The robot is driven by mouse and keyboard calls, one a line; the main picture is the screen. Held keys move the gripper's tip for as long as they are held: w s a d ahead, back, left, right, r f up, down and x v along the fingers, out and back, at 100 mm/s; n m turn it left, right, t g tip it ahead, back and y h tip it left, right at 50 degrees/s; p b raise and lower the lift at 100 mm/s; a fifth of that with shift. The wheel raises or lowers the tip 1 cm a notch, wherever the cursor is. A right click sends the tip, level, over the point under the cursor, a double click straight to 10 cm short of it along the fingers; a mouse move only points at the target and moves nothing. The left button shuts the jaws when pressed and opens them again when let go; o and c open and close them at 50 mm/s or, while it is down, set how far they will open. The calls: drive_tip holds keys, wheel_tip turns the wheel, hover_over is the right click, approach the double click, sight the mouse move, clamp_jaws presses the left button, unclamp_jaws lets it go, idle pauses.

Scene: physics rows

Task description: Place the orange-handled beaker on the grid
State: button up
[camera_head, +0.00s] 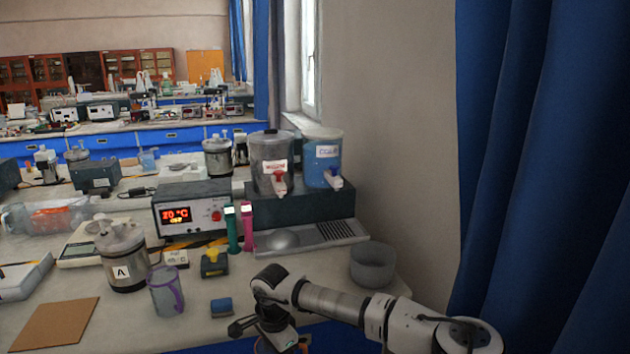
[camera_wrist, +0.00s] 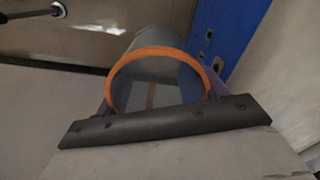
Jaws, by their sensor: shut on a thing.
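The orange-handled beaker (camera_wrist: 157,54) fills the middle of the wrist view, a grey see-through cylinder with an orange rim. My gripper (camera_wrist: 160,105) is shut on it; the dark bar of the gripper covers its near side, and its handle is not clear. In the head view, my gripper (camera_head: 278,344) is low at the bottom edge. Only a sliver of orange shows there, and the rest of the beaker is cut off or hidden. The grid (camera_head: 338,230) is the slotted right part of the grey tray below the two dispensers, behind and right of my gripper.
A purple-handled beaker (camera_head: 164,292), a blue block (camera_head: 221,307) and a yellow-and-dark item (camera_head: 213,263) stand left of my arm. Green and magenta upright items (camera_head: 240,228) stand left of the tray.

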drive_tip(key=s+d+f+n, duration=0.2)
drive_tip(key=d+f+n, duration=0.2)
drive_tip(key=f, duration=0.6)
drive_tip(key=s+d+f+n, duration=0.1)
drive_tip(key=d+f+n, duration=0.3)
drive_tip(key=f, duration=0.6)
drive_tip(key=shift+s+d+f+n, duration=0.35)
drive_tip(key=shift+s+n, duration=0.05)
drive_tip(key=shift+n, duration=0.8)
